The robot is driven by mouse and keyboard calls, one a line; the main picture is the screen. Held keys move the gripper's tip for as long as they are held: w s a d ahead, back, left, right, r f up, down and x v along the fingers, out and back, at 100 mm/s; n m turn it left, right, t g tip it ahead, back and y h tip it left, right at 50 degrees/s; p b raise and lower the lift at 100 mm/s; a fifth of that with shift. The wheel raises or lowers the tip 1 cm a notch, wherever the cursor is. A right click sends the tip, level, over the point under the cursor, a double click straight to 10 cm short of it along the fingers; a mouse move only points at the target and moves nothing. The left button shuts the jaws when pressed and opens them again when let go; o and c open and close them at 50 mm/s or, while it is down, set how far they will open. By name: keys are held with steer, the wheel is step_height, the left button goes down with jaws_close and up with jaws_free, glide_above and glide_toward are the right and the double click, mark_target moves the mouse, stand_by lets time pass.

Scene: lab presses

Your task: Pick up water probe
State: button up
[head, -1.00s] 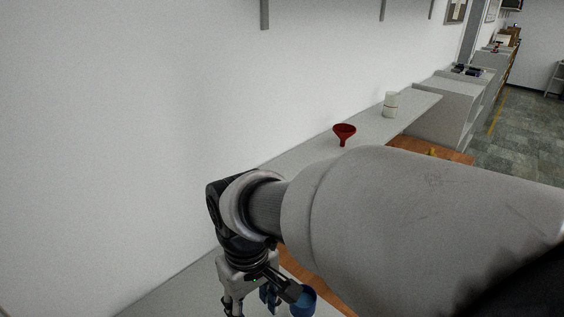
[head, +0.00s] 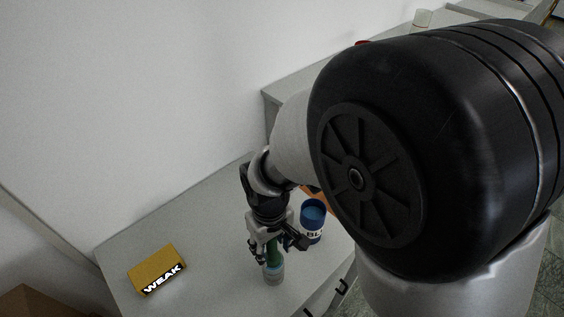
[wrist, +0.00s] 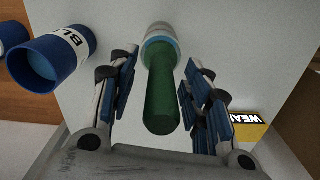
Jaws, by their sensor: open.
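The thing I take for the water probe is an upright green cylinder with a pale, clear-looking lower end (head: 273,274), standing on the grey table (head: 215,225). In the wrist view its green part (wrist: 162,100) lies between the fingers, with the pale end beyond. My gripper (head: 268,253) is open around it, pointing down; it also shows in the wrist view (wrist: 160,85). A gap shows on the left side of the green part. The right fingers are close to it, and I cannot tell whether they touch.
A blue cup with a white "BL" label (head: 312,222) stands close right of my gripper; it also shows in the wrist view (wrist: 52,60). A yellow box marked "WEAK" (head: 157,270) lies to the left. A wall (head: 130,110) runs behind the table.

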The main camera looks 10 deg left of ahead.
steer(key=shift+f, duration=0.65)
steer(key=shift+c, duration=0.5)
jaws_close()
